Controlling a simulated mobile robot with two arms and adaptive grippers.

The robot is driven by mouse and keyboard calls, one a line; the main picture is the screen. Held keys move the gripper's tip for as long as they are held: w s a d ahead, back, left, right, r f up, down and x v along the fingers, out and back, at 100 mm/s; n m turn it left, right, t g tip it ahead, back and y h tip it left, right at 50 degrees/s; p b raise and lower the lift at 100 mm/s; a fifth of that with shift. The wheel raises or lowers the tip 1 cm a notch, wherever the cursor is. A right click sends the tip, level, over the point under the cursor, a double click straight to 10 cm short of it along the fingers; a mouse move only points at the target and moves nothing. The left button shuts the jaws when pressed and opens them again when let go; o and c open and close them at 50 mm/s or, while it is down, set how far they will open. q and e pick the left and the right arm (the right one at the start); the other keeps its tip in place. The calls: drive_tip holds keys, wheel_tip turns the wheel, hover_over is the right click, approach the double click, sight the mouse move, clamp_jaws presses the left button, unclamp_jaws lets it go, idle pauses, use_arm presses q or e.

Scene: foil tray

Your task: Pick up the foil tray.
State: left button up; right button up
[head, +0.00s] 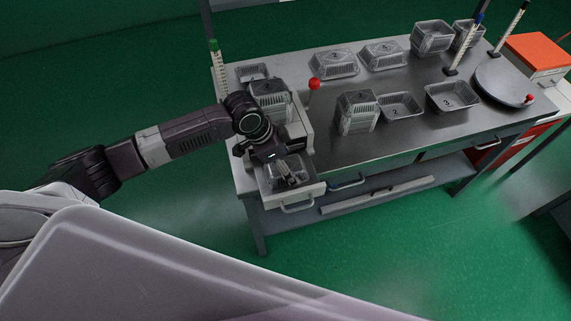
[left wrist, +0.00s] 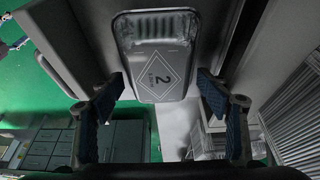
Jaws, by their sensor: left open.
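A silver foil tray (left wrist: 158,28) marked with a 2 on a diamond label shows in the upper middle of the left wrist view. In the head view, a foil tray (head: 274,178) sits at the front end of the grey machine, partly hidden by my left gripper (head: 288,179). My left gripper is open. In the left wrist view its blue-padded fingers (left wrist: 160,88) stand apart to the left and right of the tray's near end. I cannot tell whether they touch it. My right gripper is not in view.
The steel table (head: 350,150) carries several other foil trays, stacked and single, such as a stack marked 2 (head: 358,112) and a tray marked 3 (head: 452,97). A round grey plate (head: 502,83) lies at the right. A red-knobbed lever (head: 314,85) stands beside the machine.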

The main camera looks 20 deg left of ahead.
use_arm(q)
drive_tip(key=shift+f, duration=0.2)
drive_tip(key=shift+r, duration=0.1)
drive_tip(key=shift+c, duration=0.2)
drive_tip(key=c, duration=0.5)
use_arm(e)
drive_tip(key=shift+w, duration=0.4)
use_arm(q)
drive_tip(key=shift+r, duration=0.1)
